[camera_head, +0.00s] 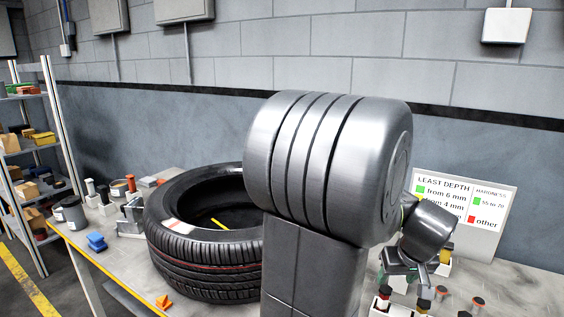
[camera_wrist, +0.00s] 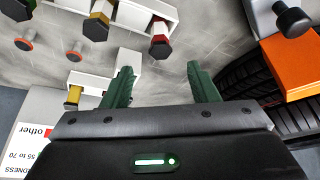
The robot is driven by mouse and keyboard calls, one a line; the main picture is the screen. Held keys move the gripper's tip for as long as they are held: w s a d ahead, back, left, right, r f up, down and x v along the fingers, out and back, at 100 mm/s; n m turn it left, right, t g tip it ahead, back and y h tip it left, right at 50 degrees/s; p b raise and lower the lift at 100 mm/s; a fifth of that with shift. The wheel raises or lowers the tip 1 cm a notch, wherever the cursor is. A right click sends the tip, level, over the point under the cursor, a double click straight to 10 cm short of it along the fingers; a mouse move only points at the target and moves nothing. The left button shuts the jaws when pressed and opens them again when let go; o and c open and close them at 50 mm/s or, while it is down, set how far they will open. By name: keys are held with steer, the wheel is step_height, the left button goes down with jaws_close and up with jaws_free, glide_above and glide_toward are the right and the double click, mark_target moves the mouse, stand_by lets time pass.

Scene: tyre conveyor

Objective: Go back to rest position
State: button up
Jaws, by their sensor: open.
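My gripper (camera_wrist: 162,85) shows in the wrist view with its two green fingers apart and nothing between them. In the head view my grey arm fills the middle, and the gripper end at the right, above the small tools on the table, is partly hidden by my own links. A black tyre (camera_head: 205,262) lies flat on the table, left of my arm, with a red line around its tread and a yellow mark inside. Part of the tyre (camera_wrist: 262,95) also shows at the right of the wrist view.
The table (camera_head: 500,290) holds white holders with dark-topped tools (camera_wrist: 158,32) close by my gripper. A sign (camera_head: 490,212) stands behind. Blue (camera_head: 96,241) and orange (camera_head: 163,302) pieces lie left of the tyre. A shelf (camera_head: 50,130) stands at far left, and a wall is behind.

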mark_target(386, 288)
steer(key=x, duration=1.1)
steer(key=shift+a, duration=0.1)
steer(key=shift+r+p, duration=0.45)
steer(key=shift+r, duration=0.05)
steer(key=shift+r+p, duration=0.6)
steer(key=shift+r, duration=0.05)
steer(key=shift+f, duration=0.1)
